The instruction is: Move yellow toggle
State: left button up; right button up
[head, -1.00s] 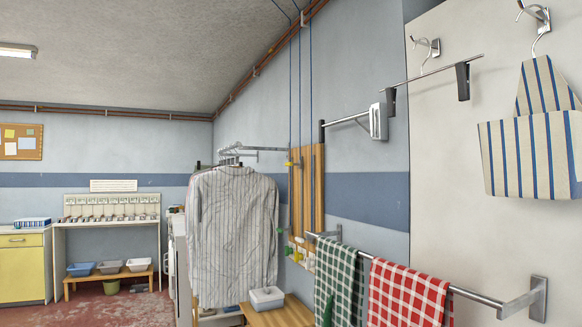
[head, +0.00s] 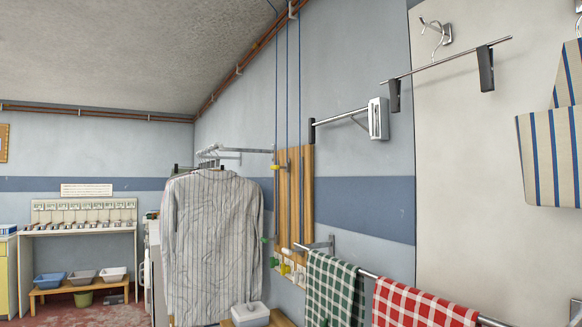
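A small yellow toggle (head: 276,167) sits at the left edge of an upright wooden slatted board (head: 294,205) on the right-hand wall, in line with one of several blue cords (head: 287,90) that come down from the ceiling pipe. Another small yellow piece (head: 286,269) shows low on the board beside white pieces. Green pieces (head: 264,240) stand at the board's lower left. These are small, and I cannot tell how they are fixed. Neither of my grippers is in view.
A striped shirt (head: 212,240) hangs left of the board. A green checked towel (head: 333,285) and a red checked towel (head: 420,304) hang on a rail at lower right. A metal rod with clips (head: 378,118) juts from the wall. A white tub (head: 250,314) stands below.

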aim_at(274, 167)
jog(key=i+j+z, duration=0.15)
jog(key=i, duration=0.35)
jog(key=i+j+z, duration=0.15)
jog(key=i+j, duration=0.15)
jog(key=i, duration=0.15)
jog(key=i+j+z, duration=0.2)
jog(key=i+j, duration=0.15)
jog(key=i, duration=0.1)
